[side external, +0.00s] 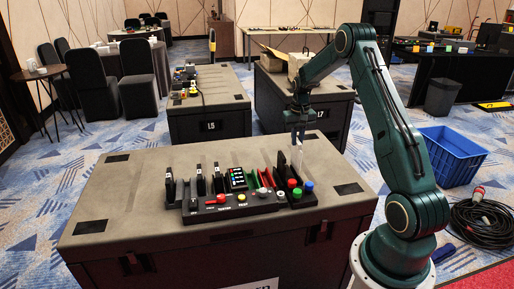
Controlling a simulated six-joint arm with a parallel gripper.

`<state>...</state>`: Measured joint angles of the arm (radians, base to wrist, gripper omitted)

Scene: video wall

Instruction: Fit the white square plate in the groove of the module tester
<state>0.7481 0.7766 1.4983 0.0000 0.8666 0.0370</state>
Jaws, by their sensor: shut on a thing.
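The module tester (232,210) is a long dark base on the near crate top, with upright boards along its back and coloured knobs and buttons on its front. The groove itself cannot be made out.
Red, green and blue buttons (308,187) stand at the right end. The crate top (120,203) is clear to the left.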

